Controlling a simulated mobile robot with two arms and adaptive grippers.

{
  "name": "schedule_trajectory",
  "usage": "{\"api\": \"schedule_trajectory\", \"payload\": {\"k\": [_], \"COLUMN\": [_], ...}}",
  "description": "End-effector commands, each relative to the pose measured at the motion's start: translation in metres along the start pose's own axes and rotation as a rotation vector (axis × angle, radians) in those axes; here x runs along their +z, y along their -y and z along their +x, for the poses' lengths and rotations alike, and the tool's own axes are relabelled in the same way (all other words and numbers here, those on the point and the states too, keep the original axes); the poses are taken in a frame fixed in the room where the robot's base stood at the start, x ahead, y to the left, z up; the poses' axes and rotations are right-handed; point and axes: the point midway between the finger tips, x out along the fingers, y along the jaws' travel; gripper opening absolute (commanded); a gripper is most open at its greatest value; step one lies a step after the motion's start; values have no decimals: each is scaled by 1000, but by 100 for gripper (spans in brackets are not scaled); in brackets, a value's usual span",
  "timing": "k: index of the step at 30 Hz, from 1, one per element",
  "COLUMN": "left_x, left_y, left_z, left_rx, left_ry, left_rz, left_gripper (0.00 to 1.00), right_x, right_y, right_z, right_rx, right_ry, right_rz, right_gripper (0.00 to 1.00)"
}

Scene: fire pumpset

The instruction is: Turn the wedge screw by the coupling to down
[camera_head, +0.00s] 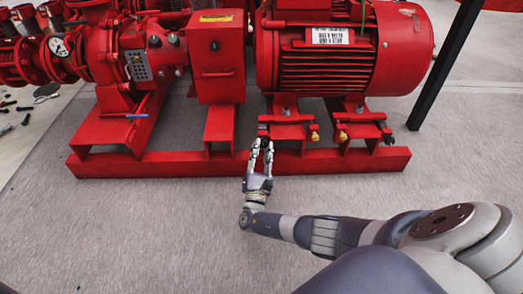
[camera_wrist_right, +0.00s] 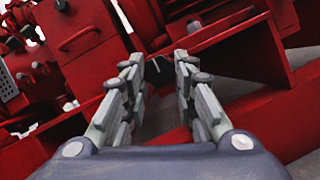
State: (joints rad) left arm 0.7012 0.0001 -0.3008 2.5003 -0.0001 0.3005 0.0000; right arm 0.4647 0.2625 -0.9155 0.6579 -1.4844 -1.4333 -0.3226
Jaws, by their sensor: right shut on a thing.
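My right gripper (camera_head: 262,145) reaches up from below to the front of the red pump base, at the left motor foot beside the coupling guard (camera_head: 219,58). Its two fingers point at the left end of the wedge mount (camera_head: 290,128) under the motor. It is shut on the wedge screw by the coupling; the fingertips largely hide the screw, so its turn cannot be told. In the right wrist view the gripper (camera_wrist_right: 159,62) shows its fingers with a narrow gap and a small dark part between the tips. My left gripper is not in view.
The red motor (camera_head: 340,50) stands above the wedge mounts. Brass-coloured screw ends (camera_head: 313,134) show on the mounts to the right. The base rail (camera_head: 340,162) runs along the front, close to my fingers. The grey floor (camera_head: 150,220) in front is clear. A black post (camera_head: 447,65) stands at right.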

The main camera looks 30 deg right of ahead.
Motion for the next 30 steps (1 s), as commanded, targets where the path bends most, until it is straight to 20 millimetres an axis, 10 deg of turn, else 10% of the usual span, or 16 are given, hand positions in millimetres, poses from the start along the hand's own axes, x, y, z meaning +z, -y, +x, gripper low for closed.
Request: {"api": "schedule_trajectory", "payload": {"k": [16, 17, 19, 30], "left_x": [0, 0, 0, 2], "left_y": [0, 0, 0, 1], "left_z": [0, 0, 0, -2], "left_rx": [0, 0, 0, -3], "left_ry": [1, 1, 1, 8], "left_rz": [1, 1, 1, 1], "left_gripper": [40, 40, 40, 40], "right_x": [-1, -1, -1, 0], "right_y": [0, 0, 0, 0], "right_z": [1, 1, 1, 0], "right_rx": [10, 10, 10, 8], "right_ry": [-4, -4, -3, -1], "right_rz": [-22, -22, -22, -21], "right_gripper": [2, 33, 46, 46]}}
